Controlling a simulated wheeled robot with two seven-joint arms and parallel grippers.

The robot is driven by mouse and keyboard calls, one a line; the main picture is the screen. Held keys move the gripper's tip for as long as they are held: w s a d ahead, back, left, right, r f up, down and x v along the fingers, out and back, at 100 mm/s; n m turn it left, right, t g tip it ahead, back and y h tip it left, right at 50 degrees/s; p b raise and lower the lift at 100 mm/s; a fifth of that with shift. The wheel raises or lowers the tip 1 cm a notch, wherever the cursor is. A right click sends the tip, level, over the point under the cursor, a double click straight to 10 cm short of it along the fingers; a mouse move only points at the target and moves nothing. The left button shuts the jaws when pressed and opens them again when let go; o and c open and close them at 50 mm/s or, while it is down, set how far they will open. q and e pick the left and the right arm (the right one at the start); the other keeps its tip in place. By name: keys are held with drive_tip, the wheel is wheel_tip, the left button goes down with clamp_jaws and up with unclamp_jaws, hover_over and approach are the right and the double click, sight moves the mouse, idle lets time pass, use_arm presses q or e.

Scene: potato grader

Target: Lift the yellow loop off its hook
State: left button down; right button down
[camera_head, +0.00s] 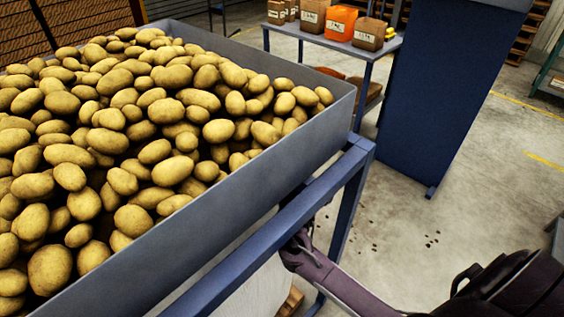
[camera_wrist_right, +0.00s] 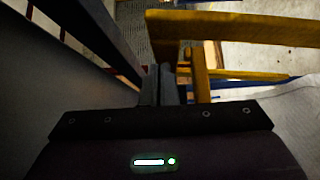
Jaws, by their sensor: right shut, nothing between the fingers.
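In the right wrist view, the yellow loop (camera_wrist_right: 230,29) shows as a wide flat band across the upper right. A narrower yellow strip (camera_wrist_right: 201,78) runs down from it, and another yellow band crosses behind. My right gripper (camera_wrist_right: 158,84) is shut with nothing between its fingers, just left of the yellow strip. I cannot tell whether they touch. The hook cannot be made out. In the head view, my right gripper (camera_head: 300,240) is beneath the blue frame's edge, its tips partly hidden, and no yellow loop shows there. My left gripper is out of view.
A grey bin (camera_head: 235,190) full of potatoes (camera_head: 130,130) stands on a blue frame (camera_head: 345,165). A white bag (camera_head: 255,292) hangs below it, also at right in the wrist view (camera_wrist_right: 295,108). A blue panel (camera_head: 445,90) and a table with containers (camera_head: 340,22) stand behind.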

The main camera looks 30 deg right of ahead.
drive_tip(key=shift+m+g, duration=0.3)
drive_tip(key=d, duration=0.2)
drive_tip(key=w+d+p, duration=0.1)
drive_tip(key=d, duration=0.1)
drive_tip(key=shift+w, duration=0.15)
drive_tip(key=shift+w+d+f, duration=0.2)
drive_tip(key=shift+d, duration=0.3)
drive_tip(key=shift+w+d+f, duration=0.15)
drive_tip(key=shift+d, duration=0.3)
